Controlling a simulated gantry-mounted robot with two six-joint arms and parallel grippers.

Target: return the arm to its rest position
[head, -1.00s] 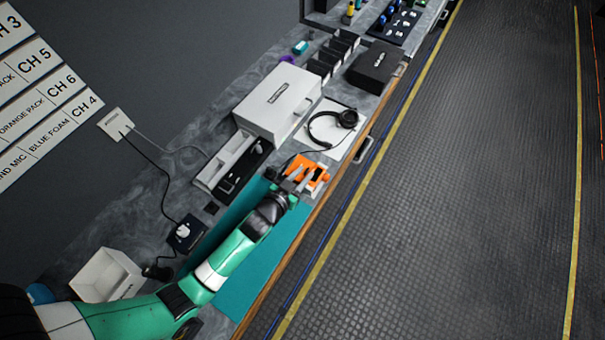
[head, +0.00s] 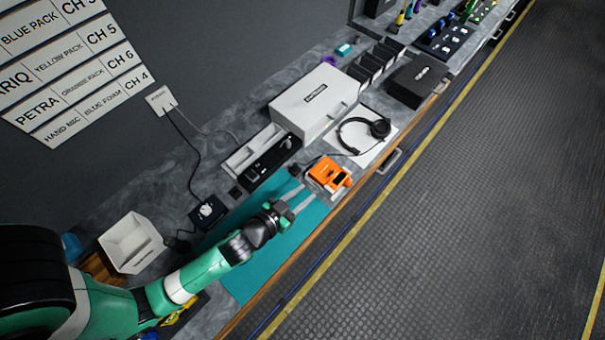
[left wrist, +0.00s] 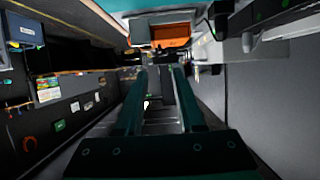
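My left arm reaches in from the lower left in the head view, over the teal mat (head: 237,277). Its gripper (head: 300,203) is open, with two grey fingers apart and nothing visible between them. In the left wrist view the two fingers (left wrist: 160,90) also stand apart and empty. The orange pack also shows at the top of the left wrist view (left wrist: 171,33). My right gripper is not in view.
Headphones (head: 367,133) lie on a white sheet (head: 377,151) near the counter's front edge. A white case (head: 311,101), a black box (head: 418,82) and a white bin (head: 130,244) stand on the counter. Open floor (head: 440,200) lies to the right.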

